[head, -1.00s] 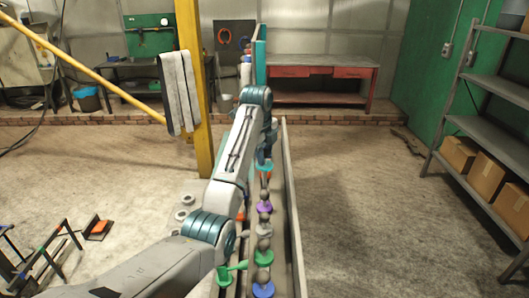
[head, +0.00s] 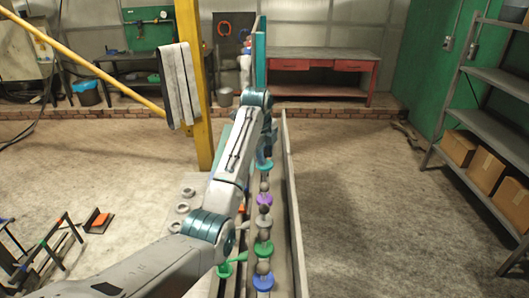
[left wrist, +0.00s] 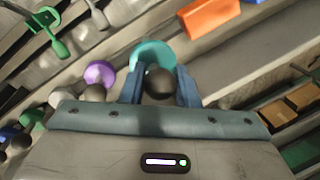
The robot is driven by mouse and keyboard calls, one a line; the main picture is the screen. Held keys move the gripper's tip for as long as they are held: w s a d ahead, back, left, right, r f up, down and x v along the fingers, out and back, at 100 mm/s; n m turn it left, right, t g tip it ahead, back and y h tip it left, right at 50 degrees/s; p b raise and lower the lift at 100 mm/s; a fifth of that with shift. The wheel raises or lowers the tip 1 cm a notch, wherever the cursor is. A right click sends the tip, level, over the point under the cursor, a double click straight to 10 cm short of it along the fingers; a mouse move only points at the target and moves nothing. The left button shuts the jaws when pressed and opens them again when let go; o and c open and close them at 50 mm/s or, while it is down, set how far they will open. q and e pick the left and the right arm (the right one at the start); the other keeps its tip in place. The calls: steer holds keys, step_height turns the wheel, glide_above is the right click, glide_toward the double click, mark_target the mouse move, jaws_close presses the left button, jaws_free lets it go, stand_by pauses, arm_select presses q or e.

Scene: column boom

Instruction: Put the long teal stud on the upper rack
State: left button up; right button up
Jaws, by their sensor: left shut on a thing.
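My left gripper (left wrist: 160,86) is shut on the teal stud, with its blue fingers on either side of a dark ball end. The stud's teal disc (left wrist: 153,52) shows just beyond the fingers in the left wrist view. In the head view the teal piece (head: 264,164) is at the far end of my left arm, over the row of studs in the long narrow trough. The fingers are largely hidden there. I cannot tell whether the stud is clear of its seat. The upper rack cannot be clearly picked out. My right gripper is not in view.
Along the trough stand a purple stud (head: 264,199), a green one (head: 263,247) and a blue one (head: 263,282). A grey side wall (head: 290,190) runs along its right. A yellow post (head: 191,90) stands left of my arm. The floor right of the trough is clear.

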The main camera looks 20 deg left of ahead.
mark_target(264, 176)
arm_select(q)
steer(key=shift+f, duration=1.9)
steer(key=shift+f+b, duration=0.5)
steer(key=shift+f, duration=0.85)
steer(key=o, duration=0.7)
steer(key=shift+r, duration=0.1)
steer(key=shift+r+p, duration=0.9)
steer(key=shift+r, duration=2.75)
